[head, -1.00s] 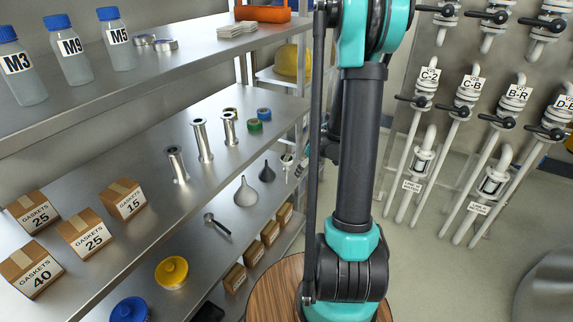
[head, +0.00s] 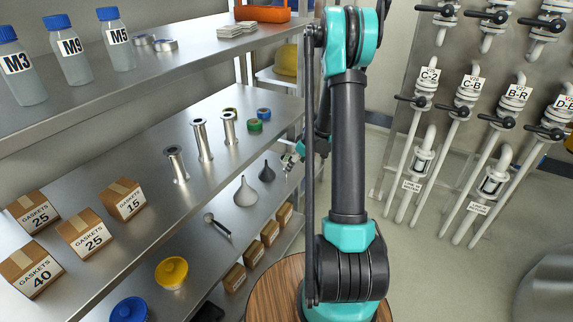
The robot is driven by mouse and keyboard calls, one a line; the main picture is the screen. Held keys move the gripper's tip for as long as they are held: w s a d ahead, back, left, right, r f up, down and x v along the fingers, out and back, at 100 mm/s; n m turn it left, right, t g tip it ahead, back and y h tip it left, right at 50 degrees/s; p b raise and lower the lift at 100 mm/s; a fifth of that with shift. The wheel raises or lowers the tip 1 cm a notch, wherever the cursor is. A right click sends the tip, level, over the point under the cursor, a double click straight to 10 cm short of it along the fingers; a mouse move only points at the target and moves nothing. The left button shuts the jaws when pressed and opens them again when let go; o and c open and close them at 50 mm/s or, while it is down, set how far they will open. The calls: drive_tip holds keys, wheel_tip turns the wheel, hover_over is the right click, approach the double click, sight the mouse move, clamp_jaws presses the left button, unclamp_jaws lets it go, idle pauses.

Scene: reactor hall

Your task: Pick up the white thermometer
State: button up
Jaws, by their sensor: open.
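I cannot make out a white thermometer for certain. A small tool (head: 217,225) with a round pale head and a dark stem lies on the metal shelf; I cannot tell what it is. My gripper (head: 289,161) shows small and partly hidden behind my arm. It is by the right end of the middle shelf, to the right of the dark funnel (head: 267,171). It is open, and I see nothing held in it.
Labelled bottles (head: 70,50) stand on the upper shelf. Valves and pipes (head: 467,120) line the right wall; floor between is clear.

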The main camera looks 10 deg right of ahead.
sight(288, 159)
drive_tip(key=w+a, duration=0.1)
drive_tip(key=w, duration=0.1)
drive_tip(key=w+a, duration=0.1)
drive_tip(key=a, duration=0.1)
drive_tip(key=shift+w+f, duration=0.15)
drive_tip(key=shift+w, duration=0.25)
drive_tip(key=shift+x, duration=1.25)
drive_tip(key=c, duration=1.3)
drive_tip(key=shift+c, duration=0.2)
drive_tip(key=shift+s+d, duration=0.1)
